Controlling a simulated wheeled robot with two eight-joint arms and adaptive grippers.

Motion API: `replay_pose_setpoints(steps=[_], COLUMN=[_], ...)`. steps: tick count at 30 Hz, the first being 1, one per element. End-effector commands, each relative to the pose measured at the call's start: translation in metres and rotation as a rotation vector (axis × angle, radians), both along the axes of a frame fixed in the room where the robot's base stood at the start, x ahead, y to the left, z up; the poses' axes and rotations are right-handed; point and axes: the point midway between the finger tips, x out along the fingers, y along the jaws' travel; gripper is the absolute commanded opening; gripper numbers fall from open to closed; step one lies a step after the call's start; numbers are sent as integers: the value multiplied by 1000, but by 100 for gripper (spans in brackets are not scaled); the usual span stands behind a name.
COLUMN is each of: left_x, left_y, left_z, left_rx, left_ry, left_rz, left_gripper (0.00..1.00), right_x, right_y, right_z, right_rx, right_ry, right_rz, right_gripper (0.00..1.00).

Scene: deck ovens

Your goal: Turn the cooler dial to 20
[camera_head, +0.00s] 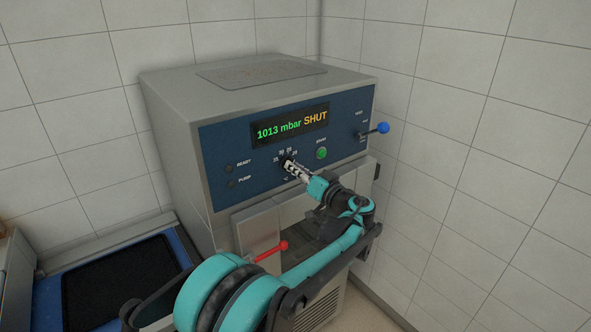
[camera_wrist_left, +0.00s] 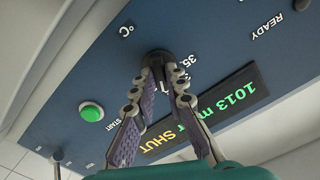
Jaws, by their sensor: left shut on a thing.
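The cooler (camera_head: 232,178) is a grey metal box with a blue front panel, its display (camera_head: 290,126) reading "1013 mbar SHUT". The small black dial (camera_wrist_left: 158,58) sits below the display, with white numbers around it and a °C mark. My left gripper (camera_head: 291,167) is shut on the dial, its two fingers on opposite sides of the knob in the left wrist view (camera_wrist_left: 160,72). The fingers hide much of the dial in the head view. I cannot tell which number it points to. My right gripper is not in view.
A green start button (camera_head: 321,153) is right of the dial. A blue-knobbed lever (camera_head: 382,128) sticks out at the panel's right, and a red-tipped handle (camera_head: 283,245) lower down near my arm. Tiled walls (camera_head: 475,130) close in behind and right. A dark tray (camera_head: 120,278) lies at lower left.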

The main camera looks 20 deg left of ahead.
Motion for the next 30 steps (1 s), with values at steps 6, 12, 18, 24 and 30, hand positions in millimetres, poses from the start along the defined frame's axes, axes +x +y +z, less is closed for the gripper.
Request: replay_pose_setpoints(steps=[6,12,18,24,30], left_x=[0,0,0,0,0], left_y=[0,-1,-1,-1,-1], left_z=[-1,-1,-1,-1,-1], left_rx=[104,201,278,326,345], left_ry=[134,258,357,418,445], left_rz=[-1,-1,-1,-1,-2], left_gripper=[0,0,0,0,0], right_x=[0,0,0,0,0], right_y=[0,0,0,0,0], right_z=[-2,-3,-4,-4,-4], right_rx=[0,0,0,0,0], right_ry=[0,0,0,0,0], right_rz=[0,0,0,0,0], right_gripper=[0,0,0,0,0])
